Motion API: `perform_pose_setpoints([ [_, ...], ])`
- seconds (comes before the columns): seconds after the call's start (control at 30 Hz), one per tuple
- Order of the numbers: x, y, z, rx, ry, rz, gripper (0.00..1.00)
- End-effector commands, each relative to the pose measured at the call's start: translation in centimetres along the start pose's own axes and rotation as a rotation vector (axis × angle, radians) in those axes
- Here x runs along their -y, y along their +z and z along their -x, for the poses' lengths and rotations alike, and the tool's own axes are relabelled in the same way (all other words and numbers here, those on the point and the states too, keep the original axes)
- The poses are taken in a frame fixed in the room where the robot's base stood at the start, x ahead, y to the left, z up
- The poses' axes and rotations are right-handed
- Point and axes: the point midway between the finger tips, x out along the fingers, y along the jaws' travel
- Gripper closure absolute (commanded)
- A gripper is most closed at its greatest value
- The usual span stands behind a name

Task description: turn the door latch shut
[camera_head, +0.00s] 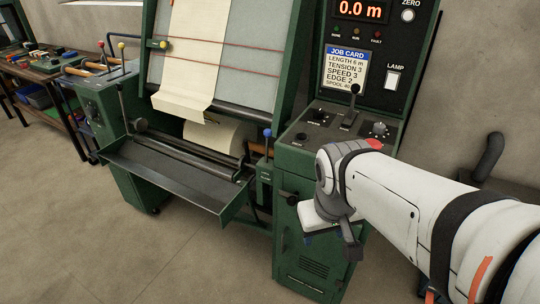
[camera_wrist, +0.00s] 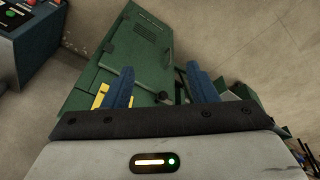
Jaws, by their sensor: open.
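The green cabinet door (camera_head: 310,266), with vent slots low on it, is under the control panel in the head view. My arm covers part of it. A small black knob (camera_head: 290,199) sits near its upper left; I cannot tell if this is the latch. In the wrist view the door (camera_wrist: 148,52) lies beyond my fingers, with a dark knob (camera_wrist: 162,97) between them. My gripper (camera_wrist: 161,74) is open and empty, with blue fingers apart. I cannot tell the latch's position or whether the door is fully closed.
The control panel (camera_head: 338,125) with levers and knobs stands above the door. A green tray (camera_head: 180,178) juts out to the left, below the pale cloth (camera_head: 190,60). A tool bench (camera_head: 45,65) stands at far left. The floor (camera_head: 110,250) in front is clear.

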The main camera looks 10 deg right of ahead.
Motion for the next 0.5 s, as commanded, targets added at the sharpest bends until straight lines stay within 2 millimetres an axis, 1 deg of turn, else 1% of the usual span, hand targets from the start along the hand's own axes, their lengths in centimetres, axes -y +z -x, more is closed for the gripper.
perform_pose_setpoints([
  [0.03,-0.7,0.5,-2.4,0.019,0.037,0.049,0.48],
  [0.17,-2.4,0.9,-7.0,0.080,0.178,0.277,0.48],
  [0.2,-3.0,0.9,-8.5,0.103,0.230,0.360,0.48],
  [0.27,-3.9,0.6,-10.4,0.136,0.310,0.486,0.48],
  [0.3,-4.5,0.3,-11.6,0.156,0.364,0.569,0.48],
  [0.37,-5.2,-0.4,-13.3,0.188,0.445,0.692,0.48],
  [0.5,-6.2,-2.6,-16.8,0.258,0.643,0.975,0.48],
])
